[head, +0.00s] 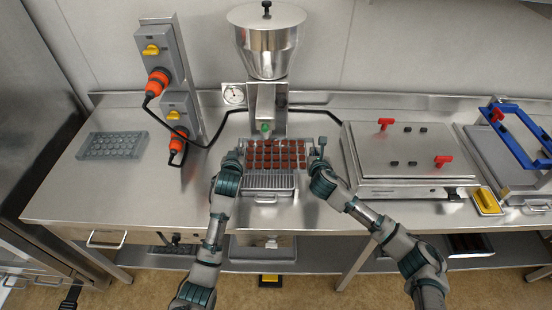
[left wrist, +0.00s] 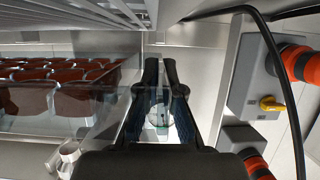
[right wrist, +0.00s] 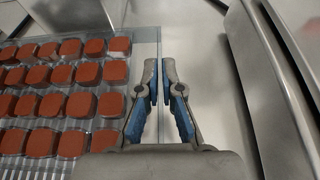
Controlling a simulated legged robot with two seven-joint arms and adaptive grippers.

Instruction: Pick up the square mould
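The square mould (head: 277,154) is a clear tray filled with rows of brown square pieces. It lies level under the nozzle of the steel machine, over a ribbed grate. My left gripper (head: 235,156) is at its left side and my right gripper (head: 319,147) at its right side. In the right wrist view the fingers (right wrist: 160,72) are nearly together with the mould's clear edge (right wrist: 158,45) between them. In the left wrist view the fingers (left wrist: 160,70) are also close together at the mould's edge. I cannot tell whether the mould is clear of the grate.
The steel machine with a hopper (head: 267,40) stands behind the mould. A grey mould with round cavities (head: 112,146) lies at the left. A post with switch boxes (head: 160,55) and cables is behind it. A steel lidded unit (head: 410,155) stands right of my right arm.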

